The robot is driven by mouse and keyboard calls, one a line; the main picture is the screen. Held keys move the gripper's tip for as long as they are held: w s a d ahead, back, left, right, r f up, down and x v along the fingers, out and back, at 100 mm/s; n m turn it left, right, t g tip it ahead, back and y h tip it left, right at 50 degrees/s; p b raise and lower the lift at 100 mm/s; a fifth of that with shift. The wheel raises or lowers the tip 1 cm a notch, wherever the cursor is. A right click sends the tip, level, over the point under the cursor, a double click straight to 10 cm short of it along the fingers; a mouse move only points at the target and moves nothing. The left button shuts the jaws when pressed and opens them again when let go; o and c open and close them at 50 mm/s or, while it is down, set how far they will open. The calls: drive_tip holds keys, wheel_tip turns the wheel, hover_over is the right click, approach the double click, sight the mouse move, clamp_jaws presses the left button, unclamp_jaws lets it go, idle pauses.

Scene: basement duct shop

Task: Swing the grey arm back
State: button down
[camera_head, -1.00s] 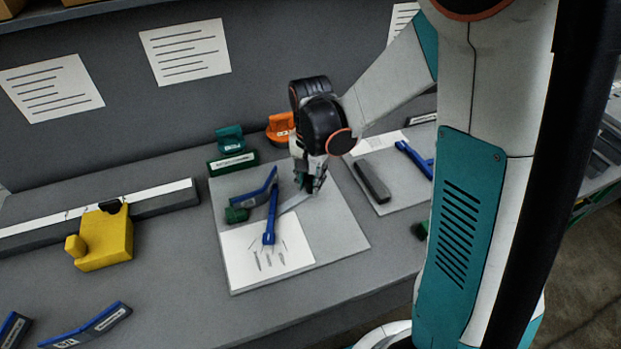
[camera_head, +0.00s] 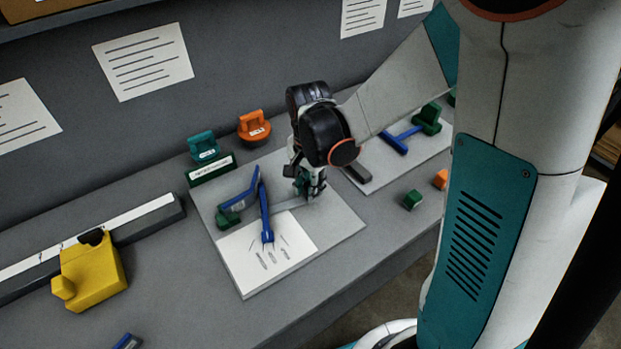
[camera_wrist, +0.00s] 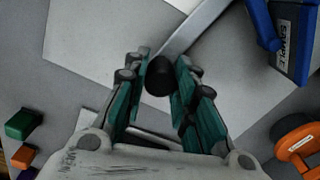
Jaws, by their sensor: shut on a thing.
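The grey arm (camera_head: 290,204) is a flat bar lying over a light grey board (camera_head: 345,222) on the bench. In the wrist view the grey arm (camera_wrist: 192,30) runs from the top centre down to a black knob (camera_wrist: 159,76). My gripper (camera_wrist: 160,85) is shut on this knob, with a finger on each side of it. In the head view my gripper (camera_head: 309,188) is at the right end of the arm, low over the board. Blue bars (camera_head: 265,213) cross the arm's left end and partly hide it. My fingers hide the knob in the head view.
A white sheet (camera_head: 265,252) lies at the board's front. A green block (camera_head: 208,171), a teal handle (camera_head: 203,147) and an orange handle (camera_head: 254,127) stand behind. A yellow block (camera_head: 92,275) is at left. Small green (camera_head: 413,199) and orange (camera_head: 440,180) blocks lie at right.

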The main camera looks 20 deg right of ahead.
drive_tip(key=s+m, duration=0.2)
drive_tip(key=s+a+m, duration=0.1)
drive_tip(key=s+m, duration=0.2)
drive_tip(key=s+a+m, duration=0.1)
drive_tip(key=s+m, duration=0.2)
drive_tip(key=shift+s+a, duration=0.15)
drive_tip(key=shift+a, duration=0.05)
drive_tip(key=shift+s+a+m, duration=0.7)
drive_tip(key=shift+s+m, duration=0.15)
drive_tip(key=shift+m, duration=0.35)
drive_tip(key=shift+s+a+m, duration=0.6)
drive_tip(key=shift+a+m, duration=0.25)
drive_tip(key=shift+m, duration=0.05)
drive_tip(key=c, duration=1.3)
unclamp_jaws()
drive_tip(key=shift+a, duration=0.1)
drive_tip(key=shift+r, duration=0.1)
wheel_tip(320, 180, up, 12)
